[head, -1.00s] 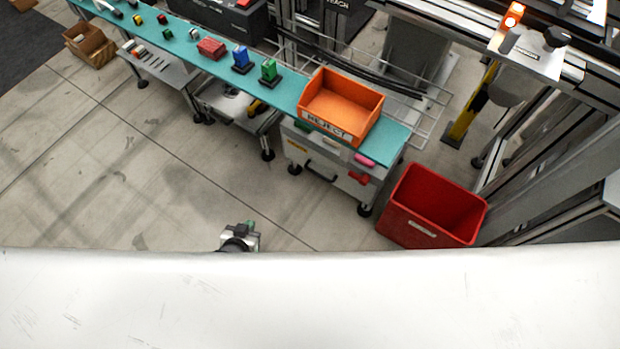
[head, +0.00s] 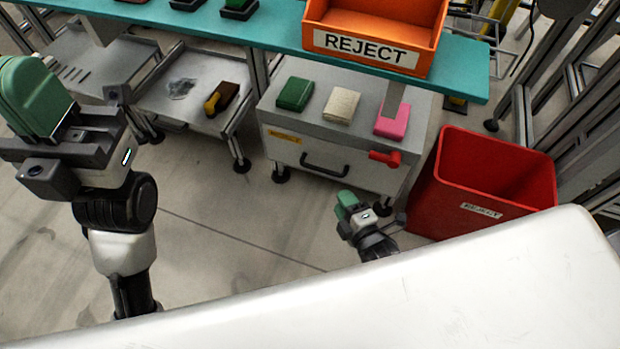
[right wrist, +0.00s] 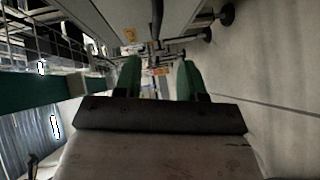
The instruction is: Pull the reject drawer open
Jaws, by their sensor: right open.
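The reject drawer (head: 285,148) is the pale front of a grey cabinet under the teal bench, and it looks flush with the cabinet. Its black bar handle (head: 325,167) is on the front, with a red lever (head: 385,158) to the right. My right gripper (head: 345,203) is just in front of and below the handle in the head view, apart from it as far as I can tell. In the right wrist view its two green fingers (right wrist: 158,78) are spread with nothing seen between them. My left gripper (head: 35,95) is raised at the left; its finger gap is hidden.
An orange REJECT bin (head: 375,50) sits on the teal bench (head: 230,30). Green, beige and pink blocks (head: 341,106) lie on the cabinet top. A red REJECT crate (head: 485,190) stands right of the cabinet. The floor (head: 230,225) before the drawer is clear.

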